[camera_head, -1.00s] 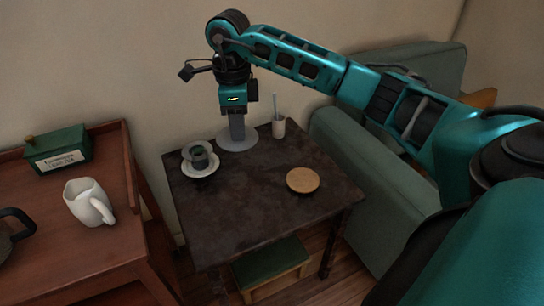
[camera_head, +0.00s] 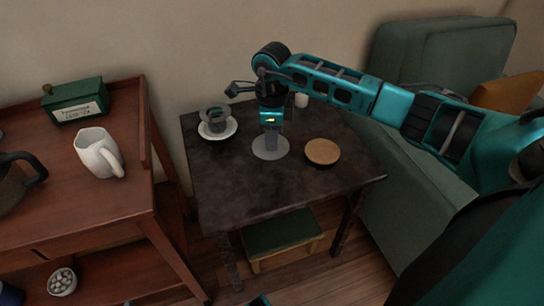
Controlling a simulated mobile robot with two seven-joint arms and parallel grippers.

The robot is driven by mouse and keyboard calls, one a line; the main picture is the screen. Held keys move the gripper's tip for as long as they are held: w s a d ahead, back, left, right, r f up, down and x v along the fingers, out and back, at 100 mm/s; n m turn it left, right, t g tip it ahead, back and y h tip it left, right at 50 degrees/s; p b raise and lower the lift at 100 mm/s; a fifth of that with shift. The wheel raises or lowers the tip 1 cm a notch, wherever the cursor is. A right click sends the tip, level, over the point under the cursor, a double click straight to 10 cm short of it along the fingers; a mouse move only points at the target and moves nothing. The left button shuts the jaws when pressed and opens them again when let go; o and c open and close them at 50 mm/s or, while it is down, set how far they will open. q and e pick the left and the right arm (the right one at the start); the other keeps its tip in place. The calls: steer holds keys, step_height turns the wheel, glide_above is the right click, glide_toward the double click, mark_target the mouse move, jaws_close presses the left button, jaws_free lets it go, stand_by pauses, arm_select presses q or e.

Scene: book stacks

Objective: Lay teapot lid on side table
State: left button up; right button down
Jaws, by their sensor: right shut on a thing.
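The teapot lid (camera_head: 270,153), a flat grey disc, is under my right gripper (camera_head: 271,143), which is shut on it from above. The lid is over the middle of the dark side table (camera_head: 245,198), left of a round wooden coaster. I cannot tell whether it touches the tabletop. A dark teapot (camera_head: 15,180) with a black handle is partly in view on the reddish wooden cabinet at left. My left gripper is not in view.
A grey cup (camera_head: 214,118) on a white saucer stands at the table's back left. The wooden coaster (camera_head: 322,152) lies right of the lid. A small white cup (camera_head: 301,100) is behind my arm. The table's front is clear. A green armchair (camera_head: 425,62) stands at right.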

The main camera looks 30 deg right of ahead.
steer(key=shift+f, duration=0.55)
step_height(320, 180, down, 5)
steer(key=shift+f+b, duration=0.1)
steer(key=shift+b, duration=0.75)
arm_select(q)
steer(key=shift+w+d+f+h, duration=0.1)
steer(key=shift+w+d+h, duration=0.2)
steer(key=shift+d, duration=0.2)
arm_select(e)
steer(key=c, duration=1)
jaws_free()
steer(key=shift+f, duration=0.1)
steer(key=shift+o, duration=0.2)
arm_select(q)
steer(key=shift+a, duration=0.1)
